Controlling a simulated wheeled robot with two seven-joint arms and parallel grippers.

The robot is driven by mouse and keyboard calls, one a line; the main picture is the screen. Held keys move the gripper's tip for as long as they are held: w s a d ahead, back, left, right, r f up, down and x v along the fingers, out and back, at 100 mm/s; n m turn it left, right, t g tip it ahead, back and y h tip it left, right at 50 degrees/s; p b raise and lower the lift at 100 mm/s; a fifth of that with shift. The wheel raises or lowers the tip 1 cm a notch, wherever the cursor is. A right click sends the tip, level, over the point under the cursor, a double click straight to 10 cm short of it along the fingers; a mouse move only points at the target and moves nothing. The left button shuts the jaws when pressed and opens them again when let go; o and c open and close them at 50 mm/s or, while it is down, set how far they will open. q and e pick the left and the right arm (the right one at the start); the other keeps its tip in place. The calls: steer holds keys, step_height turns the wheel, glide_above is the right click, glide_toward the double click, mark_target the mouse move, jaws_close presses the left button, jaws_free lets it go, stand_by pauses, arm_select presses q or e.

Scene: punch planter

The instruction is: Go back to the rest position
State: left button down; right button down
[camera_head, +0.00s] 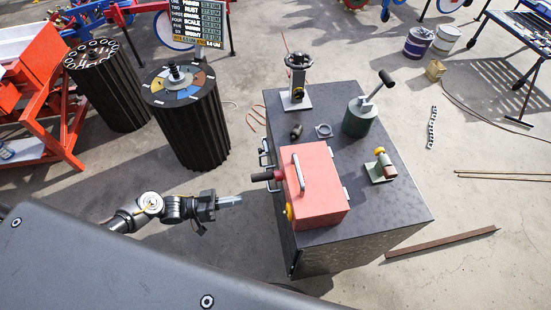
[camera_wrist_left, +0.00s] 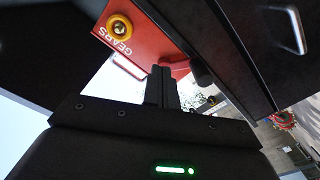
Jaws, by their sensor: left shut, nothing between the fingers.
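My left gripper (camera_head: 230,201) reaches in from the left in the head view. It is shut and empty, in the air left of the dark bench, apart from the red box. Its shut fingers also show in the left wrist view (camera_wrist_left: 162,88), below the red box marked GEARS (camera_wrist_left: 145,38). In the head view the red box (camera_head: 322,190) sits on the bench top, with a silver handle on top and a black grip at its left. My right gripper is not in view.
The dark bench (camera_head: 395,215) also holds a green pot with a lever (camera_head: 360,118), a grey stand (camera_head: 297,85) and small parts. Two black ribbed drums (camera_head: 190,125) (camera_head: 105,85) stand at the back left. An orange frame (camera_head: 45,110) is at far left. Floor right of the bench is mostly clear.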

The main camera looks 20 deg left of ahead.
arm_select(q)
steer(key=a+f+y, duration=0.6)
steer(key=f, duration=0.5)
steer(key=a+f+y, duration=0.5)
steer(key=f, duration=0.6)
steer(key=s+f+n+g+y+b, duration=0.1)
steer(key=s+f+n+g+y, duration=0.15)
steer(key=s+f, duration=0.65)
steer(key=s+f+n+g+y+b, duration=0.1)
steer(key=s+f+g+y, duration=0.15)
steer(key=s+f, duration=0.7)
steer(key=s+d+g, duration=0.1)
steer(key=s+d, duration=0.2)
steer(key=s, duration=0.3)
steer(key=s+d+r, duration=0.1)
steer(key=s+d, duration=0.2)
steer(key=s, duration=0.4)
steer(key=shift+s+d+n+g+b, duration=0.3)
steer(key=shift+d+n+g+b, duration=0.05)
steer(key=shift+d+n+g, duration=0.1)
